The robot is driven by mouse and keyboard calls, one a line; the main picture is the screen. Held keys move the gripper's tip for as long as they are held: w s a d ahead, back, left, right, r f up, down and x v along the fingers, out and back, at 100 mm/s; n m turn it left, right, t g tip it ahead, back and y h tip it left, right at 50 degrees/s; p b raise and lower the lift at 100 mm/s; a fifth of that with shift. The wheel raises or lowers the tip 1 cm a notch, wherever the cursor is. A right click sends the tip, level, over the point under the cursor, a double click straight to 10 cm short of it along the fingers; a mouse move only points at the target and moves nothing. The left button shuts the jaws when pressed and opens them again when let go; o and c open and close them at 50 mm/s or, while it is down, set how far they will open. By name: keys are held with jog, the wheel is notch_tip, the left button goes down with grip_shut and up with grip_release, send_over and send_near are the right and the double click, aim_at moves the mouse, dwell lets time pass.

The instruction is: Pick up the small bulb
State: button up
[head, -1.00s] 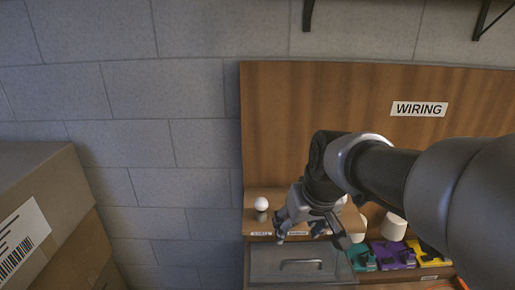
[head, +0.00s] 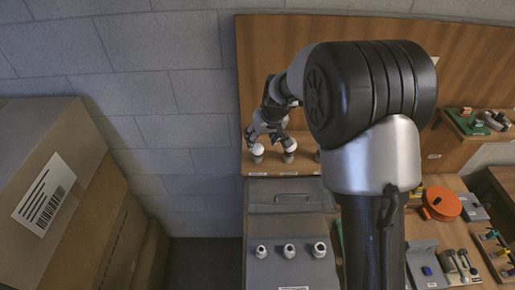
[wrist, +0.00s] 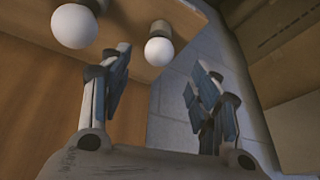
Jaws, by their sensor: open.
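The small bulb (head: 257,150) has a white globe on a grey base and stands upright at the left end of the wooden shelf. In the wrist view, which looks turned over, it appears to be the bulb nearer the shelf end (wrist: 158,51). My gripper (head: 262,136) is open and empty, just above and around the left bulb's top in the head view. I see no contact.
A second bulb (head: 289,145) stands close on the right and also shows in the wrist view (wrist: 74,26). A third is partly hidden by my arm. A grey drawer unit (head: 290,225) with sockets lies in front. Cardboard boxes (head: 60,190) stand at the left.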

aim_at(259, 146)
jog(key=p+x, duration=0.1)
jog(key=x, duration=0.8)
jog(key=shift+w+f+p, duration=0.1)
jog(key=shift+f+p, duration=0.05)
jog(key=shift+p, duration=0.25)
jog(key=shift+d, duration=0.1)
jog(key=shift+c, duration=0.6)
jog(key=c, duration=0.9)
